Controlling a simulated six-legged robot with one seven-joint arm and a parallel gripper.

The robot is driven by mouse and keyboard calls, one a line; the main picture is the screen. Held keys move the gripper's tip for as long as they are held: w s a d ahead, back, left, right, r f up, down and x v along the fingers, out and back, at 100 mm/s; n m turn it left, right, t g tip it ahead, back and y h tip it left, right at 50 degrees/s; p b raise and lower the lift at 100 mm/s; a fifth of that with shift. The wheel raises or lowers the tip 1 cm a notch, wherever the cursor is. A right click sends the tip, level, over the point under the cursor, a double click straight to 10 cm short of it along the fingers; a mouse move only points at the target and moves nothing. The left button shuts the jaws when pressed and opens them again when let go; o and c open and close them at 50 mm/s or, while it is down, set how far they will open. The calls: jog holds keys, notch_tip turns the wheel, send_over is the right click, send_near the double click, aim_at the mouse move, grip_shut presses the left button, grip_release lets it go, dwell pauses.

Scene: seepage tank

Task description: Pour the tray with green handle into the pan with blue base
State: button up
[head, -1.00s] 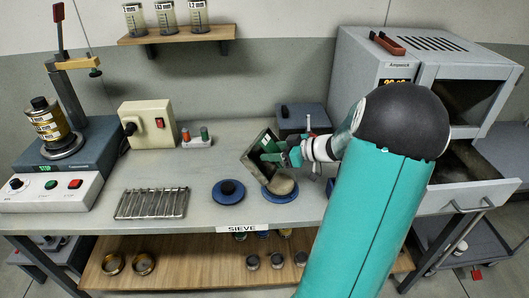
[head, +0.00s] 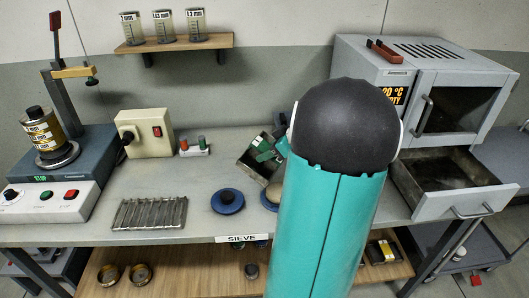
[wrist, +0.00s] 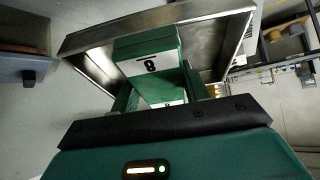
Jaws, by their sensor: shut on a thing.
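The metal tray (head: 250,163) with the green handle (head: 264,146) is held tilted above the bench in the head view. In the wrist view my gripper (wrist: 158,88) is shut on the green handle (wrist: 150,62), which bears a number label, and the steel tray (wrist: 218,38) extends beyond it. The pan with blue base (head: 268,200) sits on the bench just below and right of the tray, with light material in it. My arm hides most of the pan and the gripper in the head view.
A blue disc with a black knob (head: 228,200) lies left of the pan. A rack of metal rods (head: 149,213) lies further left. A cream switch box (head: 145,132) stands behind. An oven (head: 430,95) with an open drawer (head: 455,185) is at right.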

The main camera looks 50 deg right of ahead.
jog(key=shift+r+g, duration=0.45)
jog(key=shift+g, duration=0.35)
jog(key=shift+w+r+g+h, duration=0.15)
jog(key=shift+w+g+h, duration=0.25)
jog(key=shift+g, duration=0.4)
jog(key=shift+r, duration=0.1)
jog(key=shift+w+a+r+g, duration=0.1)
jog(key=shift+w+g, duration=0.1)
jog(key=shift+g, duration=0.5)
